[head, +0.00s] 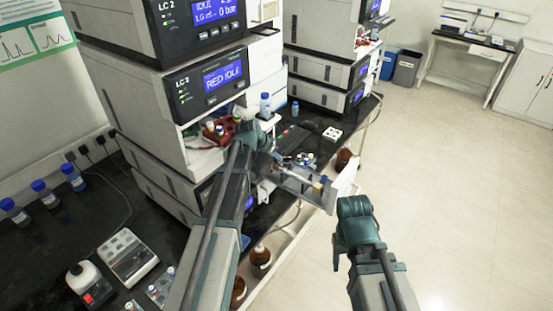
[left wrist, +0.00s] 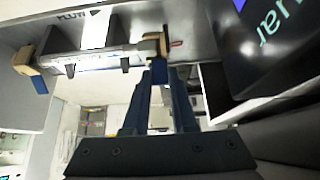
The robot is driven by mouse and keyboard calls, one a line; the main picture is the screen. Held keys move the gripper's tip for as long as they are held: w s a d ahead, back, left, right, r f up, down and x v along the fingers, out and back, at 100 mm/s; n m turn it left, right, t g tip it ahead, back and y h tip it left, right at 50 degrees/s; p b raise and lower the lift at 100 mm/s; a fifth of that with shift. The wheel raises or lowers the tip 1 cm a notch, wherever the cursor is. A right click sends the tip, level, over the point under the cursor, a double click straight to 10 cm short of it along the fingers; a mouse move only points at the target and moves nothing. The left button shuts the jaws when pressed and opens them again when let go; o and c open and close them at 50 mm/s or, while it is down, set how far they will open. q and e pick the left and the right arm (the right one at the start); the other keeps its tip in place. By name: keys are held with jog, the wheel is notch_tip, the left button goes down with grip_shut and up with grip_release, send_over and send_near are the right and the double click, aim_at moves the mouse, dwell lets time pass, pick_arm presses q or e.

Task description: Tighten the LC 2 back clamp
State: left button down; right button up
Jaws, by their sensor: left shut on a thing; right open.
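The column (left wrist: 95,60) is a silver tube lying across a pale panel with FLOW lettering. It has a tan clamp at each end. My left gripper (left wrist: 160,72) is shut on the blue lever of the right-hand clamp (left wrist: 155,45) in the left wrist view, which I take as the back clamp. The other clamp (left wrist: 24,60) has a free blue lever (left wrist: 40,85) angled down. In the head view, my left arm hides most of this clamp and its gripper beside the LC 2 stack (head: 190,40). The fold-out tray (head: 300,185) shows there. My right gripper (head: 340,258) is open, off the bench, its fingertips unclear.
A second stack (head: 325,60) stands behind. A red rack with vials (head: 220,130) sits on a ledge by my left arm. Brown bottles (head: 261,258) stand low under the bench edge. The floor at right is clear.

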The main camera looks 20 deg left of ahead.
aim_at(275, 162)
pick_arm(q)
jog(key=s+f+t+h+b, duration=0.1)
jog(key=t+b, duration=0.2)
jog(key=b, duration=0.3)
jog(key=s+a+f+t+h+b, duration=0.1)
jog(key=t+b, duration=0.2)
jog(key=b, duration=0.3)
jog(key=s+f+t+h+b, duration=0.1)
jog(key=s+t+b, duration=0.1)
jog(key=b, duration=0.4)
jog(key=shift+a+t+b, duration=0.15)
jog(key=shift+t+b, duration=0.15)
jog(key=shift+t, duration=0.5)
jog(key=shift+s+r+t+h+b, duration=0.15)
jog(key=shift+t+h+b, duration=0.3)
jog(key=shift+b, duration=0.35)
jog(key=shift+a, duration=0.1)
jog(key=c, duration=0.7)
grip_release()
